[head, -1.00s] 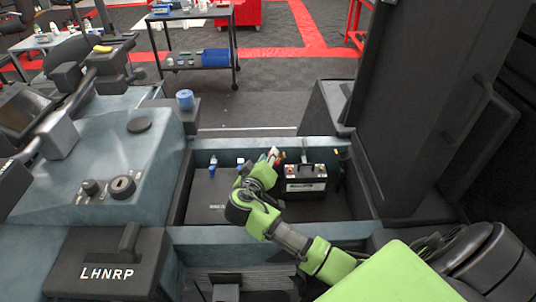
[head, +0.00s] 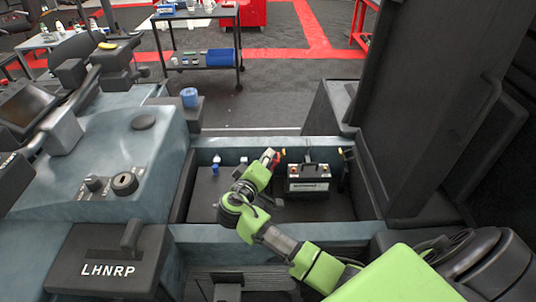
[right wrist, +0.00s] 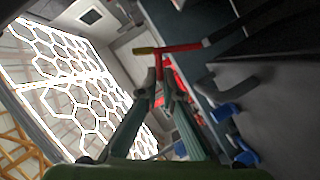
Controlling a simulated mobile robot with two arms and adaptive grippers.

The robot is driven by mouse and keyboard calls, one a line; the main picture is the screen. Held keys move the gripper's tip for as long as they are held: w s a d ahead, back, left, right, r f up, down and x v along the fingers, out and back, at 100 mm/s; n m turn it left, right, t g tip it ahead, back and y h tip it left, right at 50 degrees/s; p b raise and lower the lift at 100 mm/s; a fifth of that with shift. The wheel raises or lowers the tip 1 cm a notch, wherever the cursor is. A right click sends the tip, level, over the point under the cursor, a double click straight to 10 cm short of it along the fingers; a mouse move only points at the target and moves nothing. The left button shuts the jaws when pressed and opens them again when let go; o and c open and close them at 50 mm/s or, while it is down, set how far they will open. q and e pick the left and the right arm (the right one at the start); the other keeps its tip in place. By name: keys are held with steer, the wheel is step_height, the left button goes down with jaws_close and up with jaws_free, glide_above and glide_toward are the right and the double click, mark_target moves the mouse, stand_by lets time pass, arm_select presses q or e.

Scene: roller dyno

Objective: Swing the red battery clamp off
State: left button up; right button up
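The black battery (head: 308,180) stands in the open bay, with a post near each end of its top. The red battery clamp (head: 277,159) is just left of the battery, at my right gripper's tips and apart from the left post. My right gripper (head: 268,158) reaches in over the bay from the lower right. In the right wrist view, my right gripper (right wrist: 161,82) has its fingers close together around the stem of the red clamp (right wrist: 159,66). A red and yellow bar crosses its far end. My left gripper is not in view.
The bay's front rim (head: 270,233) passes below my right arm. A tall dark panel (head: 410,110) stands upright at the right. Blue-capped parts (head: 215,168) stand left of the gripper. A console (head: 125,150) with knobs fills the left.

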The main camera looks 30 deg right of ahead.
steer(key=o, duration=0.4)
steer(key=v, duration=1.2)
steer(key=shift+s, duration=0.1)
